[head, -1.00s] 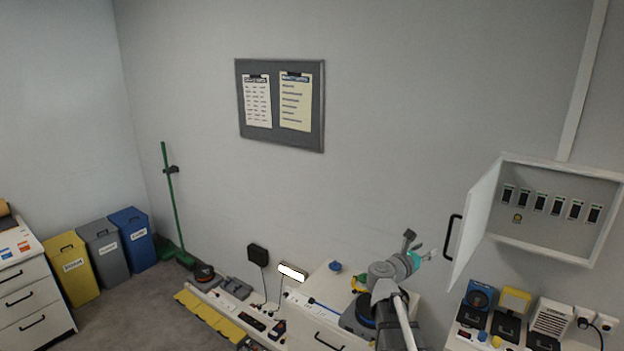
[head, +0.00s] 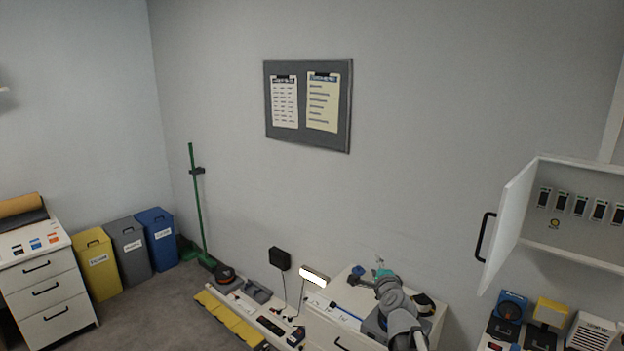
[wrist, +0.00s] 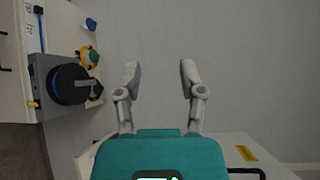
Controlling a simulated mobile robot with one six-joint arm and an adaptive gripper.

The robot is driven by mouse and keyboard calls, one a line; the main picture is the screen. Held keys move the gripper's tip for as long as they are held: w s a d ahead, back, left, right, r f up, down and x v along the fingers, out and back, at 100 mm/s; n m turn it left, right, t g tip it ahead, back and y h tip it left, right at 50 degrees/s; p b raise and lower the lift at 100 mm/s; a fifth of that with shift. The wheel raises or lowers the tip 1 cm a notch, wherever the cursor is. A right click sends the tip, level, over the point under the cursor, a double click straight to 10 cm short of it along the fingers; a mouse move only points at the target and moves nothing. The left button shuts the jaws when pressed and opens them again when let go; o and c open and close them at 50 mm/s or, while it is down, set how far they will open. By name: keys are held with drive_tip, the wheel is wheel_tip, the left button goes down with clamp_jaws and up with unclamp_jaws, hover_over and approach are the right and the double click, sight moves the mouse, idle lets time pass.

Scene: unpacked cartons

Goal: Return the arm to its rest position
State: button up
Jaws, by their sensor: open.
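My gripper (wrist: 160,85) is open and empty in the wrist view, its two grey fingers spread in front of a plain grey wall. In the head view my arm folds over the white drawer cabinet (head: 327,331) at the lower middle. The teal gripper end (head: 383,272) shows small, just behind my arm, near the cabinet's back and the wall. The fingertips are too small to make out there.
A dark round device (wrist: 72,85) and a yellow-green knob (wrist: 89,56) sit on the cabinet beside my gripper. A wall cabinet with an open door (head: 506,226) hangs at right. A low bench with yellow front (head: 228,317) stands left.

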drive_tip(key=s+a+f+n+g+y+b, duration=0.1)
drive_tip(key=s+a+f+n+g+b, duration=0.2)
drive_tip(key=s+f+n, duration=0.4)
drive_tip(key=s+a+f+n+g+y+b, duration=0.1)
drive_tip(key=s+a+f+n+g+b, duration=0.15)
drive_tip(key=f+n+g, duration=0.5)
drive_tip(key=s+d+f+n+g+h+b, duration=0.2)
drive_tip(key=s+d+f+n+g+h, duration=0.1)
drive_tip(key=s+f, duration=0.7)
drive_tip(key=s+d+n+g, duration=0.1)
drive_tip(key=s+n+g, duration=0.1)
drive_tip(key=s+g, duration=0.1)
drive_tip(key=shift+s+d+f+b, duration=0.15)
drive_tip(key=shift+s+f+b, duration=0.2)
drive_tip(key=shift+s+f, duration=0.05)
drive_tip(key=shift+d, duration=0.1)
